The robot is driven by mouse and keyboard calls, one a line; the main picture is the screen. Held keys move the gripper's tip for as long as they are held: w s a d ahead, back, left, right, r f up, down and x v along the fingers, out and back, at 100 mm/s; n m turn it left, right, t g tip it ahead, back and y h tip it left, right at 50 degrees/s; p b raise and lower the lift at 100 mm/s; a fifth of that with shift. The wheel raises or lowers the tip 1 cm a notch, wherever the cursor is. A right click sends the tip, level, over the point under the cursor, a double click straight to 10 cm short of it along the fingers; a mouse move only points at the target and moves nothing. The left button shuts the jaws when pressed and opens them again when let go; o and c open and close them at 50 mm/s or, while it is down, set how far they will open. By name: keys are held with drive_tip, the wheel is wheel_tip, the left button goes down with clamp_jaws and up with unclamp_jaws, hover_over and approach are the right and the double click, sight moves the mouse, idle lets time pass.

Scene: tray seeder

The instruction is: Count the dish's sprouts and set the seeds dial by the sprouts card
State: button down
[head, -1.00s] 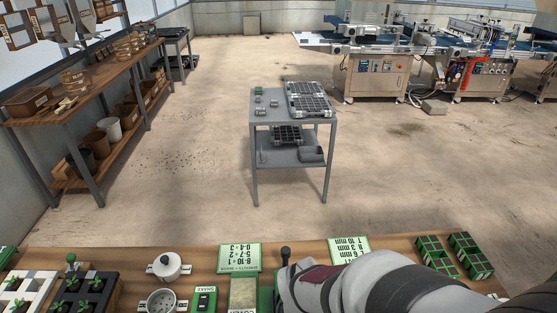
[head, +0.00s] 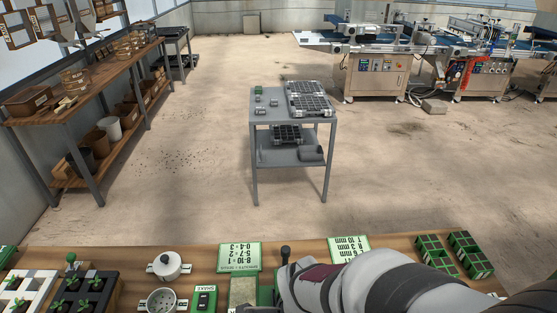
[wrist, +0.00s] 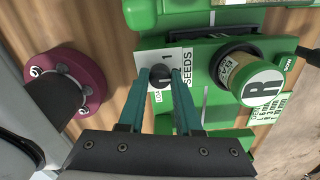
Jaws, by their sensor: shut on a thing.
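In the wrist view my gripper (wrist: 162,92) has its two teal fingers shut on a small black knob (wrist: 161,75) beside the white SEEDS label (wrist: 185,68) on a green machine. A "1" is readable by the knob; other marks there are partly hidden. In the head view the sprouts card (head: 239,257) lies flat at the bench's middle, upside down to me, with rows reading 8-10, 5-7 and 0-4. An open white dish (head: 161,301) with speckled contents is at the lower edge, too small to count. My arm hides the dial in the head view.
A second green card (head: 349,249) lies to the right, partly behind my arm. Green seedling trays (head: 437,256) stand at right.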

drive_tip(key=c, duration=0.6)
unclamp_jaws()
wheel_tip(320, 180, up, 16)
drive_tip(key=shift+f, duration=0.1)
drive_tip(key=s+d+f+n+y, duration=0.1)
drive_tip(key=s+f+n, duration=0.4)
drive_tip(key=s+n, duration=0.4)
drive_tip(key=n, duration=0.5)
drive_tip(key=shift+d+f+n+y, duration=0.2)
drive_tip(key=shift+d+n+y, duration=0.1)
drive_tip(key=shift+d+y, duration=0.1)
